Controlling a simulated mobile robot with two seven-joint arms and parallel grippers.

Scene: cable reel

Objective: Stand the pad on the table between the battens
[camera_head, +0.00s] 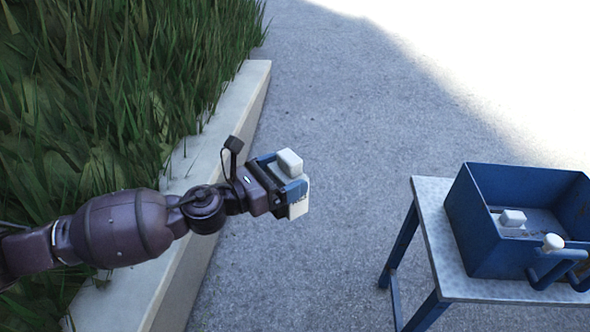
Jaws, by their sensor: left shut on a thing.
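My left gripper (283,184) is shut on a whitish pad (299,207). A pale block-like part (289,160) shows above the blue fingers and a flat pale part hangs below them; I cannot tell if they are one piece. The gripper holds this over the pavement, left of the table (433,205) and apart from it. The table has a grey top and blue legs. I cannot make out battens on the part of the table in view. My right gripper is not in view.
A blue open box (475,235) stands on the table with a small white block (512,218) inside. A pale knob (553,242) shows by its blue bar-like handle (556,262). A low concrete wall (240,110) with tall grass (110,90) runs along the left.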

